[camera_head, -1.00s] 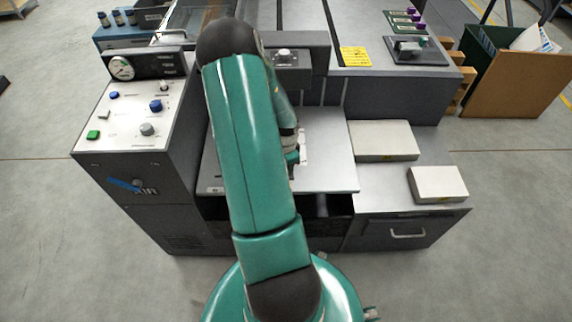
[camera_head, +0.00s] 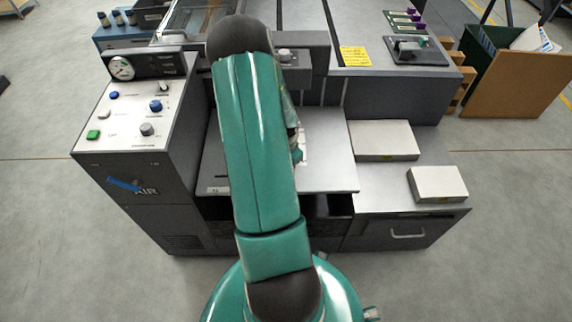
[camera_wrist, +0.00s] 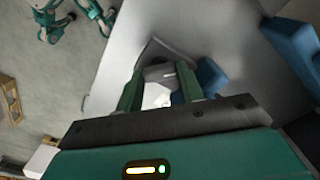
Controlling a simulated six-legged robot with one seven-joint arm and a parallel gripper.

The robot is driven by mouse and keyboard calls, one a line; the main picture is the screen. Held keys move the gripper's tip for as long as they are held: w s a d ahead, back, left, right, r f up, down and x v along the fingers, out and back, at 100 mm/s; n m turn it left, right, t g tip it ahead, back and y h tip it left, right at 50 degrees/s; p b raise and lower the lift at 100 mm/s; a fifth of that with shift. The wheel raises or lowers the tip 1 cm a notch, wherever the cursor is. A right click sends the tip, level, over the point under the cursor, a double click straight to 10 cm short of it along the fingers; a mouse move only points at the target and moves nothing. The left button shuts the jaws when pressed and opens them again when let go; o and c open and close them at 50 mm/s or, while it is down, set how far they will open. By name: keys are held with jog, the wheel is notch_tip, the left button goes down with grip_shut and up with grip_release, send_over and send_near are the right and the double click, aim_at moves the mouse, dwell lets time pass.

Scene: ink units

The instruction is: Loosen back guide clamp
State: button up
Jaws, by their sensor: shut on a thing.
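In the wrist view, the two green fingers of my gripper (camera_wrist: 160,80) stand on either side of a small dark grey piece (camera_wrist: 159,71), which looks like the back guide clamp. The gripper is shut on it. A pale surface shows below it between the fingers. A blue part (camera_wrist: 210,76) sits just right of the right finger. In the head view my arm covers the gripper and the clamp; only a bit of green shows past the arm's right edge, over the metal plate (camera_head: 330,150).
A control panel (camera_head: 128,112) with knobs and a gauge stands left of my arm. A crossbar with a pale knob (camera_head: 284,55) lies behind it. Two pale blocks, one farther (camera_head: 384,139) and one nearer (camera_head: 437,182), rest on the right-hand shelf. A larger blue part (camera_wrist: 292,48) is at the wrist view's right.

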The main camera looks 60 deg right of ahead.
jog(key=o, duration=1)
notch_tip(320, 180, up, 14)
jog(key=shift+f, duration=0.1)
